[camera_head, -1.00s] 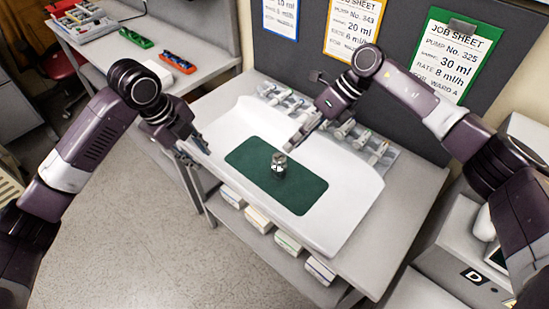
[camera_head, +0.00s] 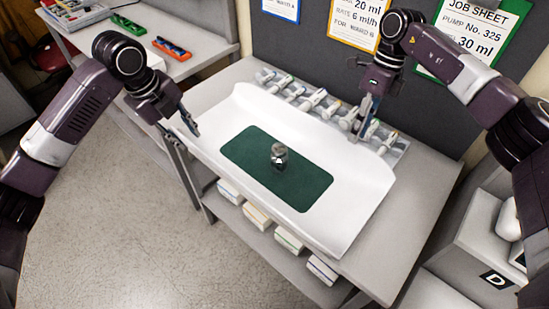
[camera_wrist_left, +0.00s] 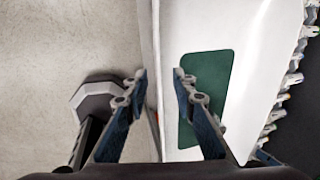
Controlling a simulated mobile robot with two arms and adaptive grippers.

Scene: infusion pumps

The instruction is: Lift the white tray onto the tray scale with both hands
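The white tray (camera_head: 345,215) lies on the grey table, its back and right rims curving up. A dark green mat (camera_head: 245,155) lies in it, with a small shiny metal object (camera_head: 279,155) on top. My left gripper (camera_head: 180,132) is open at the tray's left edge. In the left wrist view its fingertips (camera_wrist_left: 159,74) are spread, with the tray's edge (camera_wrist_left: 152,50) showing between them. My right gripper (camera_head: 361,134) points down at the tray's back right rim; its finger gap is unclear. I cannot make out the tray scale.
A rack of syringes (camera_head: 310,98) stands behind the tray, close to my right gripper. Several boxes (camera_head: 289,239) sit on the shelf below. A grey device marked D (camera_head: 492,235) stands at the right.

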